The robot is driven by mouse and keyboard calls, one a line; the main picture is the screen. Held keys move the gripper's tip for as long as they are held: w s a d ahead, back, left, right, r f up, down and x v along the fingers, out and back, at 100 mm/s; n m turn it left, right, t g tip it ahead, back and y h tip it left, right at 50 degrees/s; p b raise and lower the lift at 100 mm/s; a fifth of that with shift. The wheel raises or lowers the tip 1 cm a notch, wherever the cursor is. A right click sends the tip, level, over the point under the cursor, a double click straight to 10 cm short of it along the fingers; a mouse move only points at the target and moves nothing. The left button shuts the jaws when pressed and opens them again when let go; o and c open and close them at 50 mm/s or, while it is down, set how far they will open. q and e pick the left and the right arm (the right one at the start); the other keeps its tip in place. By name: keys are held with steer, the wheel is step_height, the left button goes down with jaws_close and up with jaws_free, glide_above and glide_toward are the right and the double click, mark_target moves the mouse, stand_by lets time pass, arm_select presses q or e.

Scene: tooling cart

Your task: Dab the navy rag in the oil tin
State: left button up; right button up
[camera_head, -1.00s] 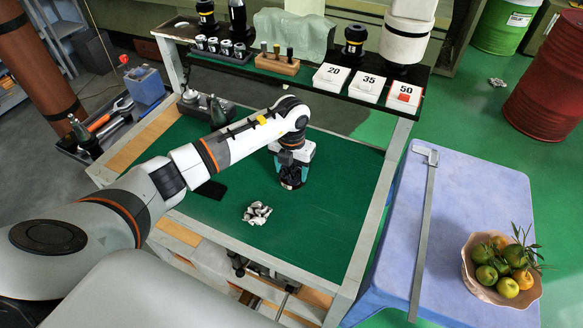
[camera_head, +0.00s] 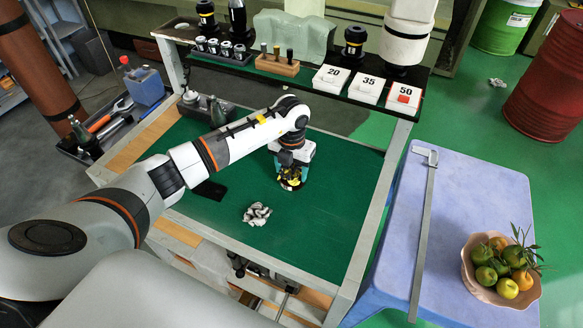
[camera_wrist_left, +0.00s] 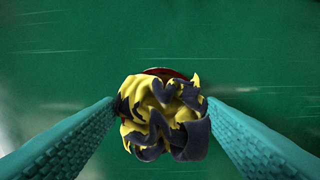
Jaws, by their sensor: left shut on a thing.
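My left gripper (camera_head: 290,172) points down over the green mat, its teal fingers shut on a crumpled rag. The rag (camera_head: 291,179) is navy with large yellow patches; it also fills the middle of the left wrist view (camera_wrist_left: 163,118) between the two fingers. A dark red rim (camera_wrist_left: 168,72), perhaps the oil tin's, shows just behind the rag; the rag hides the rest. I cannot tell whether the rag touches it. My right gripper is in neither view.
A crumpled grey-white cloth (camera_head: 257,214) and a flat black piece (camera_head: 209,190) lie on the green mat (camera_head: 335,215). The shelf behind holds white numbered boxes (camera_head: 333,79) and a wooden block (camera_head: 277,66). A tool tray (camera_head: 90,150) is left. The mat's right side is clear.

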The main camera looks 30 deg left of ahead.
mark_target(292, 170)
arm_select(q)
steer(key=shift+r+p, duration=2)
steer(key=shift+r, duration=1.25)
steer(key=m, duration=0.2)
steer(key=d+b, duration=0.1)
steer(key=shift+s+r+m, duration=0.25)
steer(key=shift+s+m, duration=0.05)
steer(key=shift+m, duration=0.1)
steer(key=s+d+r+m+b, duration=0.2)
steer(key=s+m, duration=0.6)
steer(key=m, duration=0.8)
steer(key=s+d+r+m+b, duration=0.1)
steer(key=s+d+m+b, duration=0.3)
steer(key=m, duration=1.3)
steer(key=s+d, duration=0.1)
steer(key=s, duration=0.3)
steer(key=shift+s+r+m, duration=0.3)
steer(key=shift+r, duration=0.1)
